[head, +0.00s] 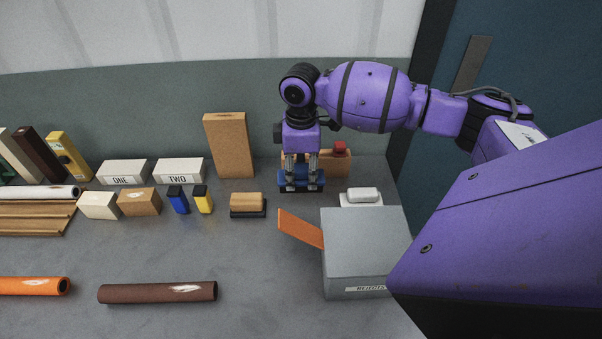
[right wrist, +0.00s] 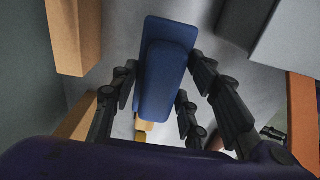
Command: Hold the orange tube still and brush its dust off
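The orange tube (head: 30,286) lies on the grey worktop at the lower left of the head view, cut off by the picture edge. A pale dust patch (head: 50,285) shows near its right end. My right gripper (head: 301,184) points down at the back of the worktop, far to the right of the tube. It is around a blue stepped block, which shows in the right wrist view (right wrist: 167,70) as a narrower top on a wider base. My left gripper is not in view.
A brown tube (head: 158,292) with a pale patch lies right of the orange one. A grey box (head: 365,242) stands at right, with an orange strip (head: 300,229) sticking out leftward. A wooden-topped block (head: 247,201) sits left of my gripper. The worktop's middle is clear.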

